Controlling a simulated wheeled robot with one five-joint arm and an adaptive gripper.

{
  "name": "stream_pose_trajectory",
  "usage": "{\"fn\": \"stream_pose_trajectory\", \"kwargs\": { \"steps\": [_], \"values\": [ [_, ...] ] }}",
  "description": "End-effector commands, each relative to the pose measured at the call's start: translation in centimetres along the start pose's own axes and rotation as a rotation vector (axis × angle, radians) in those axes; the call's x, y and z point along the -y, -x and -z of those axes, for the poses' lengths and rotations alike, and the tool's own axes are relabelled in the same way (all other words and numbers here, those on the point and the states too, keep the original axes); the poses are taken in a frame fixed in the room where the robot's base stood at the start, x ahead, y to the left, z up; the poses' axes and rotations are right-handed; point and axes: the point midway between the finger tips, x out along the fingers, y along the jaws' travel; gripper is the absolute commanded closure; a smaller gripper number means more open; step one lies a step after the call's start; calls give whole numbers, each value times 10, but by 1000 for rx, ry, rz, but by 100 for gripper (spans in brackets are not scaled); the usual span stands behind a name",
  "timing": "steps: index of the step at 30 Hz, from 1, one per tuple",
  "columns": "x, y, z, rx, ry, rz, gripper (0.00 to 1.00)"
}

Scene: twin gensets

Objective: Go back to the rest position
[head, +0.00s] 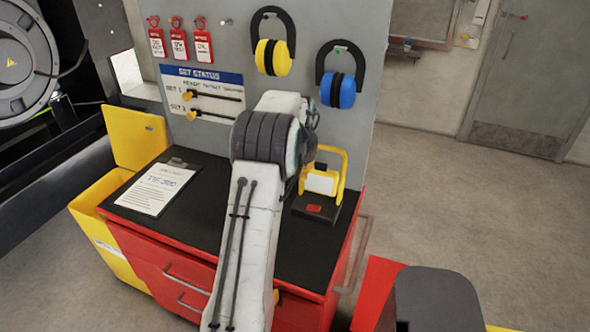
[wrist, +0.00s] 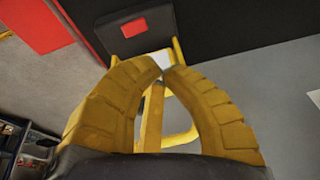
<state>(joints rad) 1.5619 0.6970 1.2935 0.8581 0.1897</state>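My gripper's two yellow ribbed fingers (wrist: 162,68) fill the middle of the wrist view. They curve inward and their tips are almost together, with nothing clearly held between them. A yellow frame stand (wrist: 152,112) shows through the space between the fingers. Its black base with a red label (wrist: 137,28) lies toward the top of that view. In the head view the stand (head: 341,180) is on the right of the bench, upright, with a white piece inside its frame.
The black benchtop (head: 200,228) sits on a red cabinet and carries a clipboard (head: 160,188). Behind it a grey panel (head: 222,55) holds red tags, yellow earmuffs (head: 273,58) and blue earmuffs (head: 338,90). An open yellow bin (head: 100,255) is at left. Floor (head: 450,190) is clear at right.

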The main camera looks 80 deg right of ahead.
Motion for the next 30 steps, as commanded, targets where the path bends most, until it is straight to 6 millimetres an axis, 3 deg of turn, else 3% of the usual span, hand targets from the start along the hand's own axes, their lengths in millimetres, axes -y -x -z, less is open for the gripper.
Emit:
{"fn": "stream_pose_trajectory", "kwargs": {
  "steps": [18,22,25,30],
  "values": [
    [0,0,-1,6,58,-1,100],
    [-8,-21,-43,116,103,-16,100],
    [-17,-37,-89,231,127,-29,100],
    [-25,-16,-158,353,175,-37,100]
  ]
}}
